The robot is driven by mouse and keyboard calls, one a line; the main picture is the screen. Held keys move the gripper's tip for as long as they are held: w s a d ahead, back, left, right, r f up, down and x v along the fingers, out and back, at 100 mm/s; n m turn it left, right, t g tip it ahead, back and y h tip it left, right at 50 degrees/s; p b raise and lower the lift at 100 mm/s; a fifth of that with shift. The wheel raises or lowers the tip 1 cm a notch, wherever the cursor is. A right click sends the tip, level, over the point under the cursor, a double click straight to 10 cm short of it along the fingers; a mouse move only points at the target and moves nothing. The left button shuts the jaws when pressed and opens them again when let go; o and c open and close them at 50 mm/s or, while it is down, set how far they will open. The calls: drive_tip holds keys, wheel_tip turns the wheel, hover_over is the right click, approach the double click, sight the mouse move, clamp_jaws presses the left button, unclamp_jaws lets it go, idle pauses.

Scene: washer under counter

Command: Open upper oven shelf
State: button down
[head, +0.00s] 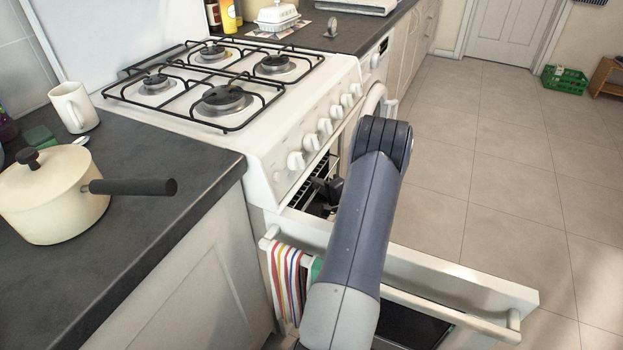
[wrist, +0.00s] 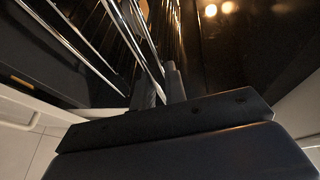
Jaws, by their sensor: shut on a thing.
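The white stove's oven stands open, with its door (head: 455,275) folded down towards the front. A wire shelf (head: 311,186) shows in the upper part of the dark oven opening, partly hidden by my arm and gripper. In the wrist view its bright metal bars (wrist: 138,42) run up and away from the fingers. My gripper (head: 326,190) is at the front of this shelf, small and dark in the head view. In the wrist view the fingertips (wrist: 161,88) are close together, shut on the shelf's front wire. The exact contact is hard to see.
A striped towel (head: 287,283) hangs on the oven door's handle rail. A pot (head: 50,195) with a dark handle and a white mug (head: 73,107) stand on the left counter. The tiled floor (head: 480,150) to the right is clear, with a green crate (head: 564,80) far back.

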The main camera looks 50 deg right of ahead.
drive_tip(key=s+d+p, duration=0.3)
drive_tip(key=s+d, duration=0.1)
drive_tip(key=s, duration=1)
drive_tip(key=shift+s+f, duration=0.35)
drive_tip(key=shift+s, duration=0.05)
drive_tip(key=c, duration=1.6)
unclamp_jaws()
drive_tip(key=shift+c, duration=0.2)
drive_tip(key=shift+o, duration=0.4)
drive_tip(key=shift+d+r, duration=0.1)
drive_tip(key=p+v, duration=0.1)
drive_tip(key=v, duration=0.9)
drive_tip(key=shift+s, duration=0.35)
drive_tip(key=shift+r, duration=0.1)
